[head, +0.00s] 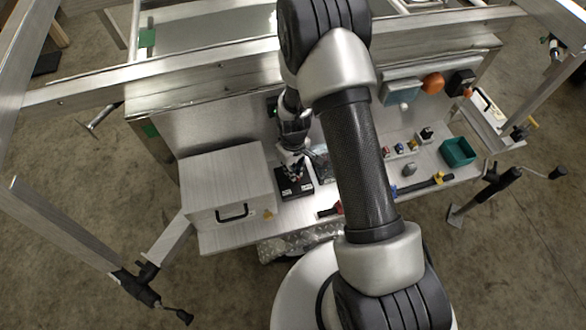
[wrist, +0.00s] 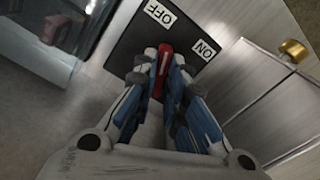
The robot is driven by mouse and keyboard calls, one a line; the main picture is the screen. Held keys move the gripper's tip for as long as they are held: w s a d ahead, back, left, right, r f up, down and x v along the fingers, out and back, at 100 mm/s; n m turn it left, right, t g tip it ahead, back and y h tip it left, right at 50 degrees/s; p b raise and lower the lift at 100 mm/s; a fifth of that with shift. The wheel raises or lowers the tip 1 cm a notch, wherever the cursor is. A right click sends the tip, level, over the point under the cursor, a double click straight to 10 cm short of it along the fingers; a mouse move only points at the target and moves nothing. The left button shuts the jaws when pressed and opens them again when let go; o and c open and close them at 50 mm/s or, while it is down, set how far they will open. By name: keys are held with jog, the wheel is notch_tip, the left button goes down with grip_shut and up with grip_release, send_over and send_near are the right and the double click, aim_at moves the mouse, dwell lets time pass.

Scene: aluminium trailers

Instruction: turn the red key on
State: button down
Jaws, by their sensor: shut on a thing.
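The red key (wrist: 164,62) shows in the wrist view on a black switch plate (wrist: 127,46). The plate carries a white OFF label (wrist: 160,13) and a white ON label (wrist: 205,48). The key's upper end points between the two labels, nearer to OFF. My gripper (wrist: 161,75) is shut on the key, with one finger on each side of it. The lower part of the key is partly hidden between the fingers. In the head view my gripper (head: 293,165) is at the black plate (head: 294,184) on the shelf; the key is too small to tell there.
A metal box with a black handle (head: 229,190) stands left of the plate. The brass knob (wrist: 294,49) is on the box in the wrist view.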

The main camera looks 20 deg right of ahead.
jog(key=m, duration=1.3)
jog(key=shift+s+m, duration=0.1)
jog(key=shift+m, duration=0.2)
dwell(0.4)
jog(key=c, duration=1.6)
grip_release()
jog(key=shift+c, duration=0.2)
notch_tip(320, 180, up, 12)
